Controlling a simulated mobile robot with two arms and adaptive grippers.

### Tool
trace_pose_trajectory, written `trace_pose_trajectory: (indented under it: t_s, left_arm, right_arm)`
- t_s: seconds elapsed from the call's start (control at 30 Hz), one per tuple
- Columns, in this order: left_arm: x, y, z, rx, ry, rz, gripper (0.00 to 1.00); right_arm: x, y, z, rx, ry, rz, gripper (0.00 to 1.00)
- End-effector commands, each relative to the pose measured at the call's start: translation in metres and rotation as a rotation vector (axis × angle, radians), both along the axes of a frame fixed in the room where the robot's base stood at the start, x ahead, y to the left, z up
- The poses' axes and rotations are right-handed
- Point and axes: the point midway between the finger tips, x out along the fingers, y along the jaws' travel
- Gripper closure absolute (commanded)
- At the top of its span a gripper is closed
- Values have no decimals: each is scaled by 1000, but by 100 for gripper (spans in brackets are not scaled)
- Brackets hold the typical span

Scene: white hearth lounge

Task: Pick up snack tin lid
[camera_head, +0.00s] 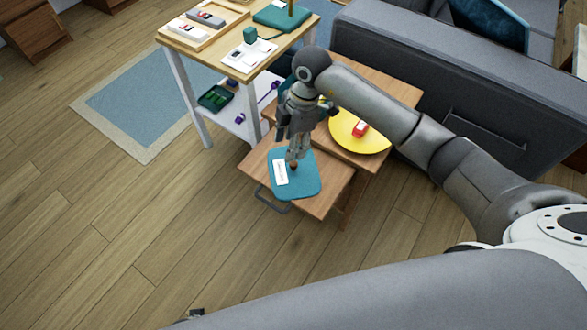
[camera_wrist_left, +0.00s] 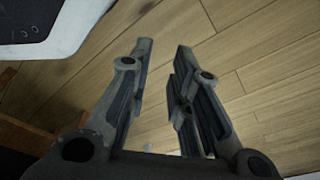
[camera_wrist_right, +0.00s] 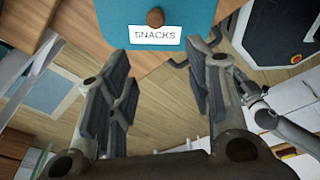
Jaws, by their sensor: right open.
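The snack tin lid (camera_head: 309,183) is a teal rounded square with a white label and a small brown knob. It is on the small wooden table at the front, and whether the tin is beneath it is hidden. In the right wrist view the lid (camera_wrist_right: 193,25) is at the top, with its knob and "SNACKS" label ahead of the fingertips. My right gripper (camera_head: 297,152) is open and empty, pointing down by the knob; its spread fingers show in the right wrist view (camera_wrist_right: 158,62). My left gripper (camera_wrist_left: 165,52) is open and empty over the wooden floor.
A yellow round mat (camera_head: 345,143) with a red object (camera_head: 360,128) lies on the taller wooden table behind. A white-legged side table (camera_head: 228,62) holding trays stands at left. A grey sofa (camera_head: 450,85) is at the back right. The floor in front is clear.

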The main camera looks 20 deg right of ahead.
Motion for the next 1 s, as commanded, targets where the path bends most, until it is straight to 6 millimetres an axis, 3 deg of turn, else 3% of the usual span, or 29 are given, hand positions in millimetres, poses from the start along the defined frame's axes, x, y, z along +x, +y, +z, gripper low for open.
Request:
trace_pose_trajectory:
  t_s: [0.17,0.4,0.63,1.0]
  left_arm:
    - [1,0,-2,-1,-3,0,81]
    - [13,-2,13,-2,-13,3,81]
    - [20,-3,21,-2,-18,4,81]
    - [35,-5,47,-3,-32,7,81]
  right_arm:
    - [2,-18,-9,-78,20,-44,53]
    - [1,-13,-46,-75,20,-44,53]
    - [2,-11,-63,-75,20,-43,53]
    - [3,-8,-106,-73,18,-41,53]
